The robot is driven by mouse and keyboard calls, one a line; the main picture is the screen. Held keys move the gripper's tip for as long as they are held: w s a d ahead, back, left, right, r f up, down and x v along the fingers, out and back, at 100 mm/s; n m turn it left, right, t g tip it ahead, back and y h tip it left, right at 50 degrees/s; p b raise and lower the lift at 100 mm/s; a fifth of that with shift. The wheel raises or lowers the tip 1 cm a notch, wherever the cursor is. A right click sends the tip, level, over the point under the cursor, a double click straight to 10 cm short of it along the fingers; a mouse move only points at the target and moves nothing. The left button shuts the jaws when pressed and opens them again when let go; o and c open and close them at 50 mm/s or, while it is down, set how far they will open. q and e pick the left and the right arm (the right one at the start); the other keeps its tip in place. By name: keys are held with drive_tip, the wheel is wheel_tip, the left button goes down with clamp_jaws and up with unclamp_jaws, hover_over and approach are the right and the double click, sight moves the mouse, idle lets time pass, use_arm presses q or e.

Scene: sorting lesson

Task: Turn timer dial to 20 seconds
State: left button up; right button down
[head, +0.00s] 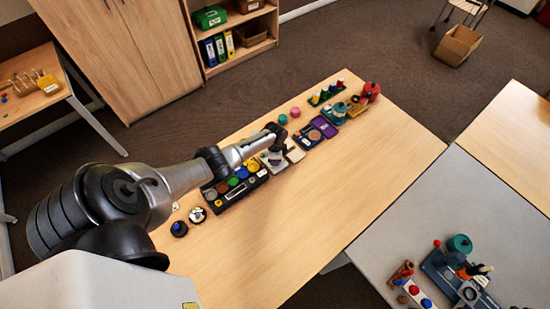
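My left arm comes in from the left across the wooden table. Its gripper (277,152) points down over a small white object (266,161) in the middle of the row. The fingers are small and dark here, and I cannot tell whether they are open, shut or touching it. No timer dial can be made out for certain. A small round white-and-black piece (198,215) and a dark blue-black knob-like piece (179,229) lie at the near left end of the row; their markings are too small to read. My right gripper is not in view.
A black tray with coloured discs (219,202) lies beside my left forearm. Blue and purple cases (325,126), a teal device (336,113) and a red device (371,91) stand farther back. The table's right side (340,190) is clear. A grey table (420,210) stands at right.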

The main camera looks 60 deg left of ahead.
use_arm(q)
drive_tip(key=o, duration=0.9)
drive_tip(key=shift+w+a+r+p, duration=0.15)
drive_tip(key=shift+r+p, duration=0.8)
drive_tip(key=shift+r, duration=2.5)
drive_tip(key=shift+a+r+p, duration=0.15)
drive_tip(key=shift+r+p, duration=0.8)
drive_tip(key=shift+r, duration=2.5)
